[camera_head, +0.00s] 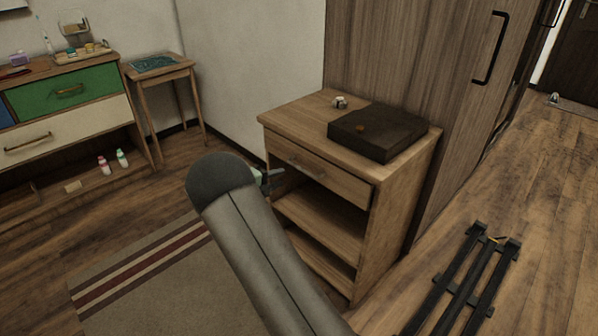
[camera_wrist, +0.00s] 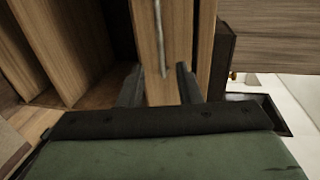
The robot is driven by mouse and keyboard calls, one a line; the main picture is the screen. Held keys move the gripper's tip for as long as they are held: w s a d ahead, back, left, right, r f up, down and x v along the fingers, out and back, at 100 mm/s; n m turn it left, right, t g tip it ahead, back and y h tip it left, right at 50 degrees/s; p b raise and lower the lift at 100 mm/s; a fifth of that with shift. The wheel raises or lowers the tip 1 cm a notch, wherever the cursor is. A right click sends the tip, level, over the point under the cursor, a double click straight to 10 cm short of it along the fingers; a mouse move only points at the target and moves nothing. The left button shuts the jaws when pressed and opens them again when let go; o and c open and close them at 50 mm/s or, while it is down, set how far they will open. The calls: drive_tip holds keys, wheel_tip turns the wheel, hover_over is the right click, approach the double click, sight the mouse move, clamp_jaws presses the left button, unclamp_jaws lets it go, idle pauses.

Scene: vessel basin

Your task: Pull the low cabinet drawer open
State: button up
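The low cabinet (camera_head: 390,215) is a light wooden unit standing against a tall wardrobe. Its drawer (camera_head: 335,180) sits at the top, above open shelves, and looks shut or nearly so. A thin metal handle shows on the drawer front in the head view and, more clearly, as a bar handle (camera_wrist: 160,40) in the wrist view. My gripper (camera_wrist: 160,84) is open, its two dark fingers apart before the drawer front. The handle lies between their lines, just ahead of the tips; I cannot tell whether they touch. In the head view my arm hides most of the gripper.
A dark flat box (camera_head: 378,132) and a small object (camera_head: 340,102) lie on the cabinet top. The wardrobe (camera_head: 400,55) stands behind. A small table (camera_head: 158,70) and a dresser with a green drawer (camera_head: 68,92) are at left. A black rack-like object (camera_head: 470,270) is at lower right.

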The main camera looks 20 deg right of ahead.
drive_tip(key=x, duration=1)
drive_tip(key=shift+b, duration=0.4)
drive_tip(key=shift+d, duration=0.15)
clamp_jaws()
